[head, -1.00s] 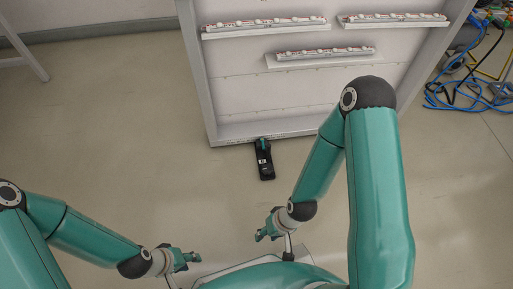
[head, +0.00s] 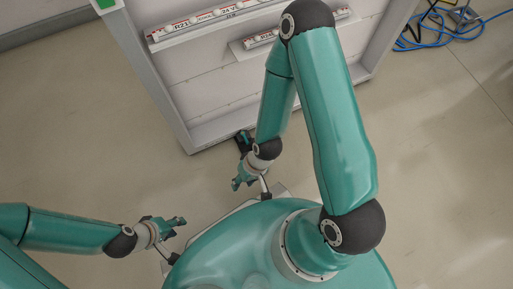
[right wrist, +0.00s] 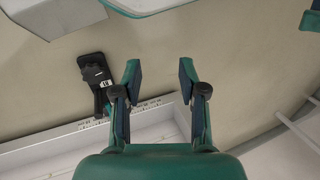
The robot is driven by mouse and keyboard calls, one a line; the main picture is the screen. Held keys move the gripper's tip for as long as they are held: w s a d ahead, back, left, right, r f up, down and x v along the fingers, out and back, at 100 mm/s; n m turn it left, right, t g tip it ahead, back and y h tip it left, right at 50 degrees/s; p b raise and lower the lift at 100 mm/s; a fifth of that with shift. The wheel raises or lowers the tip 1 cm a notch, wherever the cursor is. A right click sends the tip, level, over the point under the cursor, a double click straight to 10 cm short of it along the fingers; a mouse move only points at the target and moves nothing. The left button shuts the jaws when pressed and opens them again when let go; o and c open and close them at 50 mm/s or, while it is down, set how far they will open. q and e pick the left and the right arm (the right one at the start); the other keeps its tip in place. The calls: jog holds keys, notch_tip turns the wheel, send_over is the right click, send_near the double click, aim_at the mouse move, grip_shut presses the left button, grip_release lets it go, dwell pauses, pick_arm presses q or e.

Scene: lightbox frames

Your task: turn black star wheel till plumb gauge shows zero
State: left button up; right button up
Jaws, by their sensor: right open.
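A small black device (head: 243,138) lies on the floor against the bottom rail of a lightbox frame (head: 205,138). In the right wrist view the device (right wrist: 92,68) has a white label and darker parts near the rail. I cannot make out which part is the star wheel, and no plumb gauge reading is legible. My right gripper (head: 243,175) is just in front of the device in the head view. In the wrist view its jaws (right wrist: 159,68) are open and empty, with the device left of them. My left gripper (head: 174,224) is over the floor, away from the frame; its jaws are too small to judge.
White strips with red lettering (head: 196,22) sit on ledges inside the frame. Blue cables (head: 420,42) lie on the floor at the upper right. My right arm crosses in front of the frame. The floor left of the frame is clear.

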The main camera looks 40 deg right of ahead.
jog(key=shift+a, duration=0.1)
jog(key=o, duration=0.3)
jog(key=shift+w, duration=0.1)
jog(key=shift+o, duration=1.4)
jog(key=shift+w+d, duration=0.25)
jog(key=shift+o, duration=0.9)
jog(key=w+d+f+m+h+p, duration=0.1)
jog(key=w+d+m+h+p, duration=0.1)
jog(key=w+d+m, duration=0.2)
jog(key=shift+d, duration=0.3)
jog(key=w+d+f+m+h+p, duration=0.2)
jog(key=w+d+m+p, duration=0.15)
jog(key=d+m, duration=0.45)
jog(key=shift+m+g, duration=0.3)
jog(key=shift+m, duration=0.1)
jog(key=f+b, duration=0.3)
jog(key=f, duration=0.2)
jog(key=f+b, duration=0.3)
jog(key=f, duration=0.3)
jog(key=a+f+b, duration=0.1)
jog(key=f+b, duration=0.2)
jog(key=f, duration=0.3)
jog(key=shift+w, duration=0.2)
